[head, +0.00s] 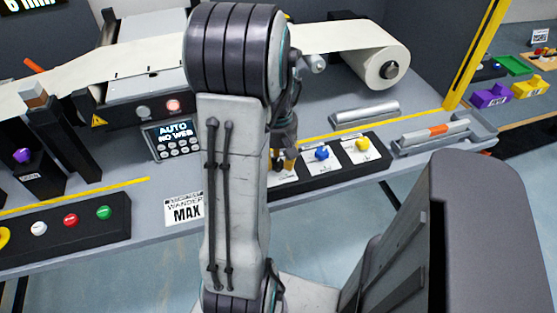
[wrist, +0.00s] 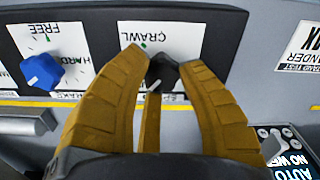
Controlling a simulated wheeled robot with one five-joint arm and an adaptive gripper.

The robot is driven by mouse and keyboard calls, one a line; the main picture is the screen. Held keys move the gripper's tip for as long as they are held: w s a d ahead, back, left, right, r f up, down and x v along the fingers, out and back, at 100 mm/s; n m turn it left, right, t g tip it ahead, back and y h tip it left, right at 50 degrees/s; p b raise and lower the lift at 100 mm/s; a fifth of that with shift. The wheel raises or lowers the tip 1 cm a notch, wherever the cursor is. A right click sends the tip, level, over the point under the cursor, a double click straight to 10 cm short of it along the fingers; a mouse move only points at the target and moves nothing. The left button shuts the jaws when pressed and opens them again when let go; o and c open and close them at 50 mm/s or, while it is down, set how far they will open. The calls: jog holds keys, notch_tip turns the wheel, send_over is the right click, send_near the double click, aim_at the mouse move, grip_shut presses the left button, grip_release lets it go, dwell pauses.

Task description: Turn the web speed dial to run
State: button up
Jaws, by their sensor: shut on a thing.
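The web speed dial (wrist: 162,72) is a dark knob on a white plate (wrist: 185,40), which carries the word CRAWL and a green mark, upside down in the wrist view. My gripper (wrist: 163,64) is shut on this dial, with its yellow-brown fingers on both sides of it. In the head view my gripper (head: 284,163) is at the left end of the dial panel, partly behind my arm.
A blue dial (head: 321,154) on a plate marked FREE and HARD in the wrist view is beside it, then a yellow dial (head: 362,144). A display (head: 175,138) reads AUTO NO WEB. A white web roll (head: 385,68) is behind. A button box (head: 75,222) stands at left.

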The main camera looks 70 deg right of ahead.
jog(key=shift+w+d+r+n, duration=0.1)
jog(key=shift+w+n, duration=0.05)
jog(key=shift+n, duration=0.45)
jog(key=o, duration=0.9)
jog(key=shift+w, duration=0.2)
jog(key=shift+o, duration=1.2)
jog(key=shift+s, duration=0.1)
notch_tip(320, 180, up, 12)
